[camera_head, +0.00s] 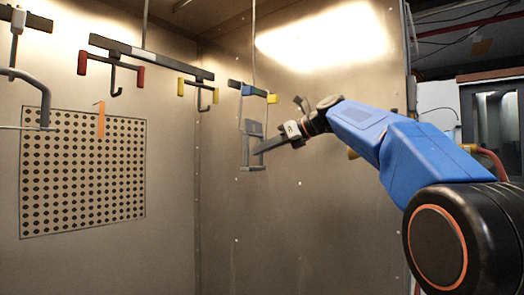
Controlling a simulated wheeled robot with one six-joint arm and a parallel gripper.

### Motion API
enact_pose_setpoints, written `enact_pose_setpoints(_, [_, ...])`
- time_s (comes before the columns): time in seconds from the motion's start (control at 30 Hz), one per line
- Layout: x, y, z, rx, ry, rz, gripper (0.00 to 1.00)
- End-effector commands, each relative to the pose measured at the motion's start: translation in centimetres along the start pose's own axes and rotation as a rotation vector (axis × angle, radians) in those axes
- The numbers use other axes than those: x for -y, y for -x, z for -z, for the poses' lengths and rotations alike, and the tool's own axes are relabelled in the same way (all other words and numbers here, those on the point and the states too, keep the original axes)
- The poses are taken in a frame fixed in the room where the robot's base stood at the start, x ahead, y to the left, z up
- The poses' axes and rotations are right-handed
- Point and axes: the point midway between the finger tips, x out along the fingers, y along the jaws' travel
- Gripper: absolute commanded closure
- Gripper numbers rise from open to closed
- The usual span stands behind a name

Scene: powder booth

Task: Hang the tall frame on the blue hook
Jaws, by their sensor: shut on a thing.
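The tall frame (253,168) is a narrow grey frame with thin uprights and a thicker bottom bar. It is upright, just below the blue-marked hook (247,90) at the right end of the hanging row. My gripper (262,147) reaches in from the right and is shut on the frame, its fingers across the frame's middle. The top of the frame overlaps the hook in this view. I cannot tell whether it rests on the hook, because the contact is too small to see.
A red-marked hook (116,92) and a yellow-marked hook (199,97) hang empty to the left. A grey bent part (40,90) hangs at the far left. A perforated panel (84,170) is on the back wall. The space below the hooks is clear.

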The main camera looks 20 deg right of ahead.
Motion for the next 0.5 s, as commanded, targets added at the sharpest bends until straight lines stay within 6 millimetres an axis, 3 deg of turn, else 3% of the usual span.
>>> enact_pose_setpoints(0.5, [0.3,-1.5,-0.6,0.0,0.0,-0.001,1.0])
